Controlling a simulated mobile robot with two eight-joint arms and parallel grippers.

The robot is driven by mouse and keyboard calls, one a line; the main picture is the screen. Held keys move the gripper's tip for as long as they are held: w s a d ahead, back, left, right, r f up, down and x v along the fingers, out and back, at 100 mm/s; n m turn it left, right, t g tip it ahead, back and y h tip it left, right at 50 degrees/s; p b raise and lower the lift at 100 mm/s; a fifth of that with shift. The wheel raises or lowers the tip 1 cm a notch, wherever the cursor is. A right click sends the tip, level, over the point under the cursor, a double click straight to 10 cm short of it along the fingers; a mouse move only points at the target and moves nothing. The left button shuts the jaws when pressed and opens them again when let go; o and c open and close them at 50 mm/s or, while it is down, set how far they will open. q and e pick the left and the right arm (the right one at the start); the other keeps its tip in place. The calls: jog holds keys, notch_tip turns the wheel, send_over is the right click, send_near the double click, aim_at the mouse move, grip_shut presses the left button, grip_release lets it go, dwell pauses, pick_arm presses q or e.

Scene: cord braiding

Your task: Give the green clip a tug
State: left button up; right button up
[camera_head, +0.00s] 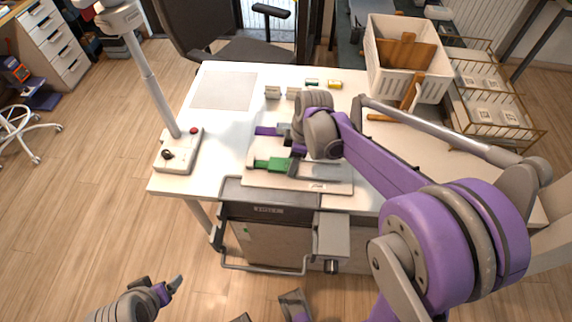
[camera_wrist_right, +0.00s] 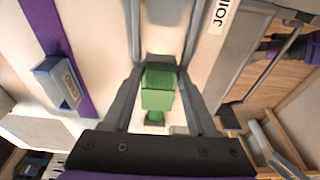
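The green clip (camera_head: 272,164) sits on a pale board (camera_head: 318,184) near the table's front edge. In the right wrist view the green clip (camera_wrist_right: 158,92) lies between the two fingers of my right gripper (camera_wrist_right: 161,68). The fingers stand close on both sides; I cannot tell whether they press on it. In the head view my right gripper (camera_head: 296,150) is low over the board, partly hidden by its wrist. A purple clip (camera_head: 267,130) lies behind the green one. My left gripper (camera_head: 158,285) is at the lower left, away from the table; its opening is unclear.
A white control box (camera_head: 180,158) with a red button stands on the table's left. Small blocks (camera_head: 273,92) lie at the back. A white crate (camera_head: 400,80) and wire rack (camera_head: 490,95) stand right. A flat sheet (camera_head: 224,90) lies at the back left.

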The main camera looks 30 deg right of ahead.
grip_shut()
jog(key=shift+d, duration=0.1)
dwell(0.6)
dwell(0.5)
jog(key=o, duration=0.6)
grip_release()
jog(key=shift+o, duration=0.2)
jog(key=shift+o, duration=0.6)
